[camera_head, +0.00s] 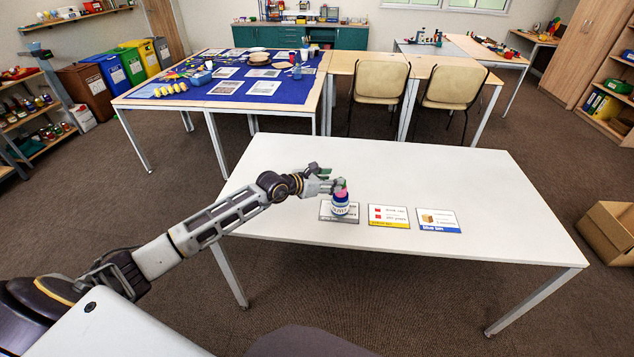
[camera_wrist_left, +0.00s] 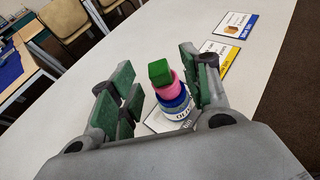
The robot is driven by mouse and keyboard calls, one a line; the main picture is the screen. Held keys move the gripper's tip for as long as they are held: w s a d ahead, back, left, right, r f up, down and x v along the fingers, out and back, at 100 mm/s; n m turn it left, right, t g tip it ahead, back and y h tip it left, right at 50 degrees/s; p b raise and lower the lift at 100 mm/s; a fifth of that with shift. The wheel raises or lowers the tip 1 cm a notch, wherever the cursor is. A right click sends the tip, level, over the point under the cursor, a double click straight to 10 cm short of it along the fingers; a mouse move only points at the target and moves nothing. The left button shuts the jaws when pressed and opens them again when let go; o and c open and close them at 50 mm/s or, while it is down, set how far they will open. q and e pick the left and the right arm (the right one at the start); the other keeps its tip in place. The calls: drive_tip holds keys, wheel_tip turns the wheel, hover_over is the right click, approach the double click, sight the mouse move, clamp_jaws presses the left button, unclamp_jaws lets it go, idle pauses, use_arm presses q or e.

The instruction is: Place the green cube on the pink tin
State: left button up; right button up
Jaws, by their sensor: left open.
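The green cube (camera_wrist_left: 159,72) sits on top of the pink tin (camera_wrist_left: 168,90) in the left wrist view, slightly turned. The pink tin stands on a blue and white jar (camera_wrist_left: 176,107). In the head view the pink tin (camera_head: 340,193) shows beside my fingers, above the jar (camera_head: 345,209); the cube cannot be told from my green finger pads there. My left gripper (camera_head: 330,185) is open, and in the left wrist view its green-padded fingers (camera_wrist_left: 157,76) stand on both sides of the stack, with the right finger closer to it.
The jar stands on a grey-edged card (camera_head: 325,213) on the white table (camera_head: 440,180). A yellow-edged card (camera_head: 388,215) and a blue-edged card (camera_head: 438,220) lie to its right. The rest of this table is clear. A blue-covered table (camera_head: 220,85) and chairs (camera_head: 380,82) stand behind.

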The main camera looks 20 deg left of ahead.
use_arm(q)
drive_tip(key=shift+v, duration=2.95)
